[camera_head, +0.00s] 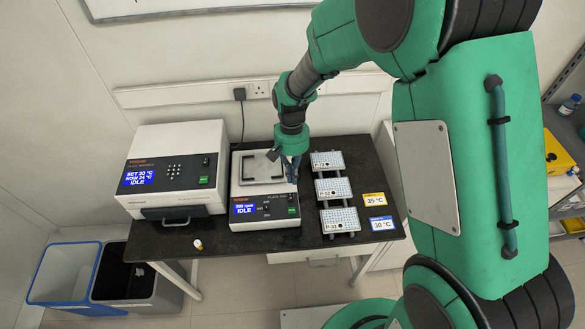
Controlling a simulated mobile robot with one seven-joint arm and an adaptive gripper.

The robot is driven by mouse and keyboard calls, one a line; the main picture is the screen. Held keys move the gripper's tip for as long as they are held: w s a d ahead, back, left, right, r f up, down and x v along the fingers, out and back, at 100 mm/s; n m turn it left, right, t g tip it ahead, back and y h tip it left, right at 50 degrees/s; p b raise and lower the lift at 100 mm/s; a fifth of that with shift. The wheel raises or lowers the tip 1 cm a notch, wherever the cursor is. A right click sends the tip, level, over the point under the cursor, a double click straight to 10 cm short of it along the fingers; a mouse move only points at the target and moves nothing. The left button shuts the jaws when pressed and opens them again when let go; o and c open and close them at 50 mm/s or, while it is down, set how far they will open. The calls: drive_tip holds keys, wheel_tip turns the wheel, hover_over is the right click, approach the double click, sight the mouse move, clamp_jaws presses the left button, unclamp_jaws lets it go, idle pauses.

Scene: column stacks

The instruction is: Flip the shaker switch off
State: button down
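The shaker (246,221) is the white and dark box in the middle of the black bench, with an empty plate frame (262,181) on top. Its blue display (244,209) reads an rpm value, hard to make out, and "IDLE". A small green-lit switch (293,211) sits at the right of its front panel, with small knobs or buttons beside it. My gripper (292,180) points down over the right rear part of the shaker, behind and above the front panel. I cannot tell its finger gap or whether it touches anything.
A plate incubator (173,165) showing "IDLE" stands left. A rack with several plates (333,187) stands close right of the shaker. Cards reading 35 °C (375,199) and 30 °C (381,223) lie further right. A small vial (198,244) is near the front edge. Bins (64,274) stand on the floor.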

sight(293, 198)
drive_tip(key=shift+s+f+b, duration=0.25)
drive_tip(key=shift+f, duration=0.9)
drive_tip(key=shift+s+f+b, duration=0.2)
drive_tip(key=shift+f, duration=0.95)
drive_tip(key=shift+s+f+b, duration=0.25)
drive_tip(key=shift+f, duration=0.9)
drive_tip(key=shift+s+f+t+b, duration=0.3)
drive_tip(key=shift+s+f+t, duration=0.1)
drive_tip(key=shift+t, duration=0.3)
drive_tip(key=shift+s+d+f+t+b, duration=0.15)
drive_tip(key=shift+s+t+b, duration=0.15)
drive_tip(key=shift+t, duration=0.2)
drive_tip(key=shift+s+a+f+t+b, duration=0.15)
drive_tip(key=shift+t+b, duration=0.15)
drive_tip(key=shift+t, duration=0.2)
drive_tip(key=shift+d, duration=0.15)
drive_tip(key=shift+w, duration=0.8)
drive_tip(key=shift+r, duration=0.15)
